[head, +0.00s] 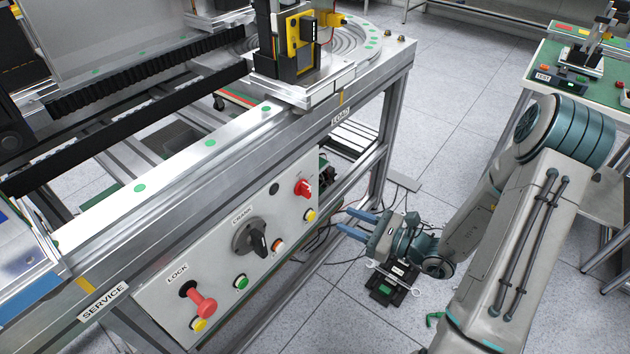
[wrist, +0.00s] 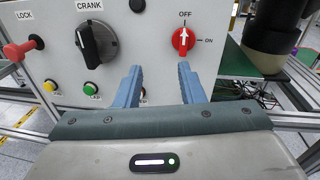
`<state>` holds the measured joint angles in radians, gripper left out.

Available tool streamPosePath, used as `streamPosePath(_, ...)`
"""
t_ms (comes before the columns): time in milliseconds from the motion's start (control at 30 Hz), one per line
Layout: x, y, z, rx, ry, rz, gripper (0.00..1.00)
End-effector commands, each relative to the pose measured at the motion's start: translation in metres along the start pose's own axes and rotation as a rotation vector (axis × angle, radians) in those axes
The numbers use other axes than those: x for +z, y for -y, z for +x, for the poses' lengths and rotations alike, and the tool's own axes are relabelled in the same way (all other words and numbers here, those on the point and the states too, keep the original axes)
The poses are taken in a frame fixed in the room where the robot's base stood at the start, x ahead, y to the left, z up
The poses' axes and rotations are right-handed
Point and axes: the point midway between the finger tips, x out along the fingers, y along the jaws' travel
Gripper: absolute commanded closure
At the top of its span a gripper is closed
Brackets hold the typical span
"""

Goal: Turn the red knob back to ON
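The red knob (head: 302,188) is on the right end of the grey control panel, and it also shows in the wrist view (wrist: 184,40). Its white arrow points up at the OFF label (wrist: 185,14). The ON label (wrist: 208,41) is to the right of the knob. My gripper (head: 342,219) is open and empty, with its blue fingers apart and pointing at the panel. In the wrist view, the fingertips (wrist: 160,66) are below the knob in the picture, the right one nearly under it. In the head view, they are apart from the panel.
The panel also holds a black crank (head: 256,238), a red lock handle (head: 202,301) and several small buttons, including a green one (head: 241,281). The frame's metal rail (head: 245,130) runs above the panel. A dark cylinder (wrist: 272,25) stands right of the knob. A green-topped table (head: 558,62) is at the far right.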

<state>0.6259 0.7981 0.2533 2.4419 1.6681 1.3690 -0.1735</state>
Motion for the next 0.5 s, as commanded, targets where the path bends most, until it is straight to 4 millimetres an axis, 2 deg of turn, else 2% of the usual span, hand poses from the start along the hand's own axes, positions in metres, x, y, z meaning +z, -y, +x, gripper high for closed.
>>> streamPosePath(100, -0.003, 0.015, -0.006, -0.097, 0.018, 0.058, 0.65)
streamPosePath(267, -0.007, 0.023, -0.003, -0.139, 0.026, 0.079, 0.65)
streamPosePath(367, -0.007, 0.024, 0.01, -0.137, 0.026, 0.078, 0.65)
streamPosePath(500, -0.007, 0.027, 0.037, -0.134, 0.027, 0.077, 0.65)
